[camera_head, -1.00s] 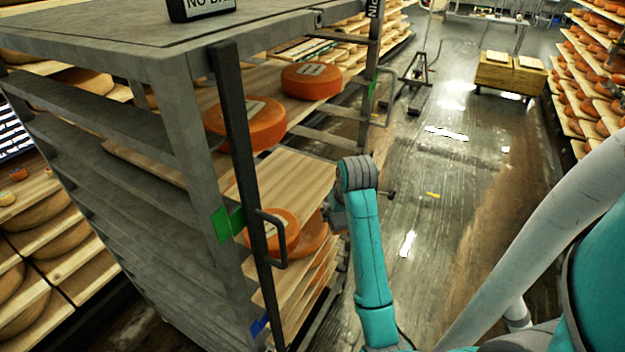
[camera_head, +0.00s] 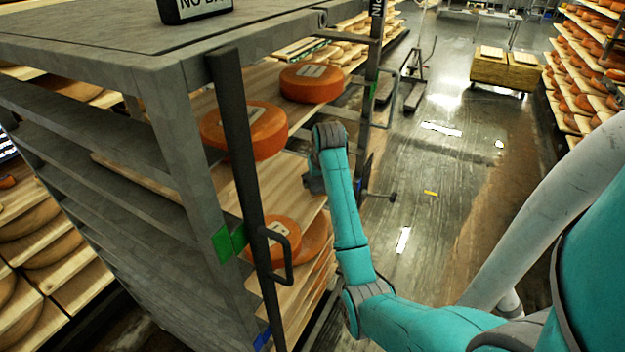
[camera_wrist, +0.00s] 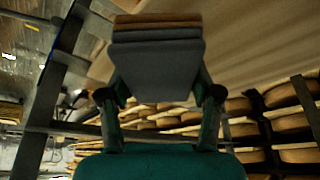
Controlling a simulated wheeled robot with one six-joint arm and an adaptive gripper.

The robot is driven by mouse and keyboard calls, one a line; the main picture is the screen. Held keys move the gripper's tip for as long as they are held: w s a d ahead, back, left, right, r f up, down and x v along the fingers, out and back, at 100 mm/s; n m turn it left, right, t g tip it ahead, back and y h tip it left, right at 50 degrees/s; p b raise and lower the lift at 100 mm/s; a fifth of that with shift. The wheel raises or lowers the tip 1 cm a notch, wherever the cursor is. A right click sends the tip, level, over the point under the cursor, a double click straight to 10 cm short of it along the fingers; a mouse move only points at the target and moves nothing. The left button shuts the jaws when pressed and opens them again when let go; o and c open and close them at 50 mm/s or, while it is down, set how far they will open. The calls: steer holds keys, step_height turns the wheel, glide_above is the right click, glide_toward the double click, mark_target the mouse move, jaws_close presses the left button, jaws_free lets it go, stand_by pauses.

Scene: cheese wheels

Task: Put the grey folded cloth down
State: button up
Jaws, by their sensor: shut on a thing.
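The grey folded cloth (camera_wrist: 155,68) is in the wrist view, a stack of dark grey layers with a brown layer along its top edge. My gripper (camera_wrist: 158,88) is shut on it, one finger at each side. In the head view my arm's end reaches into the grey rack, by a wooden board (camera_head: 285,185) below the upper cheese wheels. My gripper is mostly hidden behind the wrist there, and I cannot make out the cloth. In the wrist view a tan surface lies behind the cloth; I cannot tell whether they touch.
Orange cheese wheels (camera_head: 258,130) and (camera_head: 310,83) sit on the board above; another wheel (camera_head: 282,236) sits lower. A dark upright post (camera_head: 235,150) with a handle stands at the rack's front. Wet floor (camera_head: 440,190) is open to the right, with a yellow cart (camera_head: 505,72) farther back.

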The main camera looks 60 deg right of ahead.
mark_target(313, 179)
steer(key=w+d, duration=0.3)
steer(key=shift+w, duration=0.3)
steer(key=shift+d+f, duration=0.1)
steer(key=shift+f, duration=1.65)
steer(key=o, duration=1)
steer(key=shift+f, duration=0.1)
steer(key=shift+s+r, duration=0.1)
steer(key=shift+r, duration=0.45)
steer(key=v, duration=0.4)
steer(key=shift+s+a+r, duration=0.15)
steer(key=shift+a, duration=0.1)
steer(key=s+a, duration=0.7)
steer(key=s, duration=0.2)
steer(key=shift+a, duration=0.3)
steer(key=shift+w, duration=0.1)
